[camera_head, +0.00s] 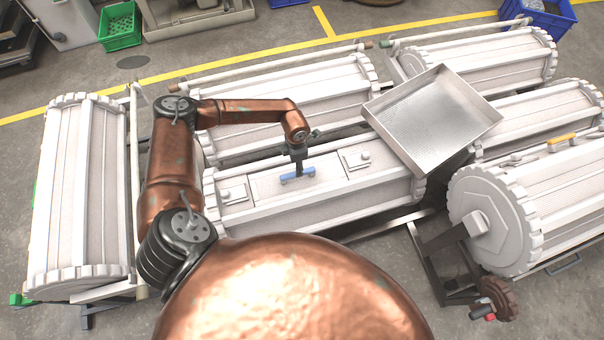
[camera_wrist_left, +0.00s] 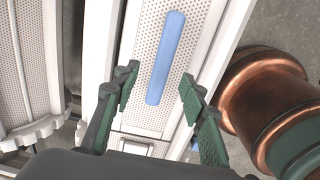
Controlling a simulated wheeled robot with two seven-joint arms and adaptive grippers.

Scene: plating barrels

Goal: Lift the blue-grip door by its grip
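The blue-grip door (camera_head: 330,181) is a perforated white panel on the top of the middle front barrel (camera_head: 320,208). Its blue grip (camera_head: 297,175) is a bar standing on the panel. My left gripper (camera_head: 299,168) comes down over this grip. In the left wrist view, the gripper (camera_wrist_left: 158,86) is open, with the near end of the blue grip (camera_wrist_left: 166,58) between its fingers in the picture. I see no contact between the fingers and the grip. The door (camera_wrist_left: 143,70) appears seated in the barrel. My right gripper is not in view.
Clamp plates (camera_head: 357,158) and (camera_head: 233,193) flank the door. Open floor (camera_head: 230,60) lies behind.

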